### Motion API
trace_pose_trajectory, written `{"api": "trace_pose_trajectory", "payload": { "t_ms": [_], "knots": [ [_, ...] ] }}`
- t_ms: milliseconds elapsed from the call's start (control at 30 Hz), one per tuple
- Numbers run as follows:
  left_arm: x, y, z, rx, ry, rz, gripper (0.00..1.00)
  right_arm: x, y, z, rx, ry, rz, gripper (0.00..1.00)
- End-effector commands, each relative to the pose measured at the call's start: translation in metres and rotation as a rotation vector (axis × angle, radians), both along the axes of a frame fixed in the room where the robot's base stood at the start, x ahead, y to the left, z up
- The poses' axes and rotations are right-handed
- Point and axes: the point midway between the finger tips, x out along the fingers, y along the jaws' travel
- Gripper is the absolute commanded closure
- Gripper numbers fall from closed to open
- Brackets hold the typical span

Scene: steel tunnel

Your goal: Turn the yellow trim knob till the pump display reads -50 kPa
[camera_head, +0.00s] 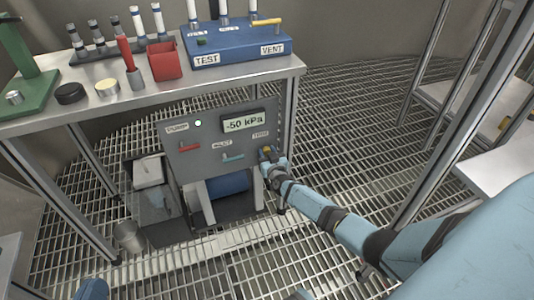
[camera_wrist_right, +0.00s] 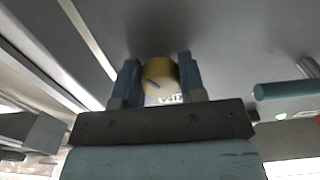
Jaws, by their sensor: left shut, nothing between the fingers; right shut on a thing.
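The pump panel (camera_head: 215,150) is a grey plate under the bench, and its display (camera_head: 243,120) reads -50 kPa. The yellow trim knob (camera_wrist_right: 160,76) sits between the two blue fingers of my right gripper (camera_wrist_right: 158,80) in the right wrist view, with a dark line on its face. In the head view my right gripper (camera_head: 268,158) is at the panel's right edge, shut on the knob and mostly hiding it. A rounded blue part of mine shows at the bottom left of the head view, but no left gripper fingers are visible.
The panel also has a red handle (camera_head: 189,148), a teal handle (camera_head: 233,157) and a lit green lamp (camera_head: 198,123). Above is the bench (camera_head: 205,85) with a blue TEST/VENT block (camera_head: 235,47) and a red bin (camera_head: 164,62). Open grating floor (camera_head: 350,130) lies to the right.

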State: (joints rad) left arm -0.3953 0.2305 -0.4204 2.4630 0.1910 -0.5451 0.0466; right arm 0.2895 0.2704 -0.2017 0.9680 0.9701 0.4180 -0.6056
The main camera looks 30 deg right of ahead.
Motion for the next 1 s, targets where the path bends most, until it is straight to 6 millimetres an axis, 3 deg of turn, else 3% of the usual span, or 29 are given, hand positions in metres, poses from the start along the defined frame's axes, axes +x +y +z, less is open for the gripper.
{"api": "trace_pose_trajectory", "payload": {
  "t_ms": [267, 300, 400, 767, 1000],
  "knots": [
    [-0.001, 0.000, -0.002, -0.002, 0.008, 0.001, 1.00, 0.000, 0.001, -0.001, 0.011, -0.002, 0.001, 0.86],
    [-0.001, 0.000, -0.002, -0.002, 0.008, 0.001, 1.00, 0.000, 0.001, -0.001, 0.011, -0.002, 0.001, 0.56],
    [-0.001, 0.000, -0.002, -0.002, 0.008, 0.001, 1.00, 0.000, 0.000, -0.001, 0.011, -0.002, 0.001, 0.37],
    [-0.001, 0.000, 0.003, -0.004, 0.006, 0.002, 1.00, -0.006, 0.002, 0.000, 0.011, 0.000, 0.000, 0.37],
    [-0.003, 0.000, 0.034, -0.066, -0.050, 0.034, 1.00, -0.049, 0.012, 0.003, 0.011, 0.004, 0.001, 0.37]
  ]
}}
